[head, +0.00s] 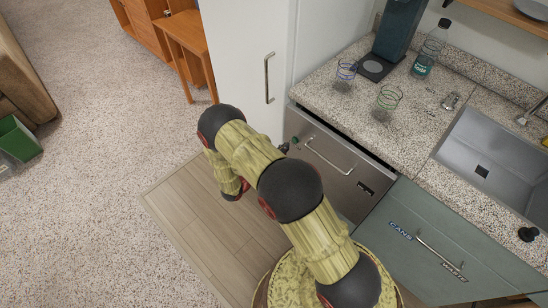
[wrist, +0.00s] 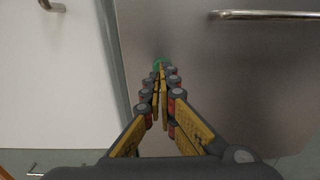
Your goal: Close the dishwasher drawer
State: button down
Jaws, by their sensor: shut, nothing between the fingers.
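The dishwasher drawer (head: 318,170) has a stainless steel front with a bar handle (head: 328,157), under the speckled counter. A dark gap shows along its top edge below the counter; how far it stands out is hard to tell. In the wrist view the steel front (wrist: 225,75) fills the right side, with the handle (wrist: 265,15) at the top right. My gripper (wrist: 160,66) is shut and empty, its tips at the steel front near its left edge; I cannot tell whether they touch. In the head view my arm hides the drawer's lower left and most of my gripper (head: 284,148).
A tall white cabinet (head: 245,60) with a vertical handle stands left of the drawer. A grey-green cabinet (head: 425,245) is to the right, below the sink (head: 500,150). Glasses (head: 387,98) and a bottle (head: 428,55) stand on the counter.

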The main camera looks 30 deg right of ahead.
jog(key=shift+b+x, duration=0.3)
jog(key=shift+x, duration=1.15)
jog(key=x, duration=0.5)
jog(key=shift+a, duration=0.4)
jog(key=p, duration=0.2)
send_near(293, 140)
jog(key=shift+v, duration=1)
jog(key=shift+f, duration=0.15)
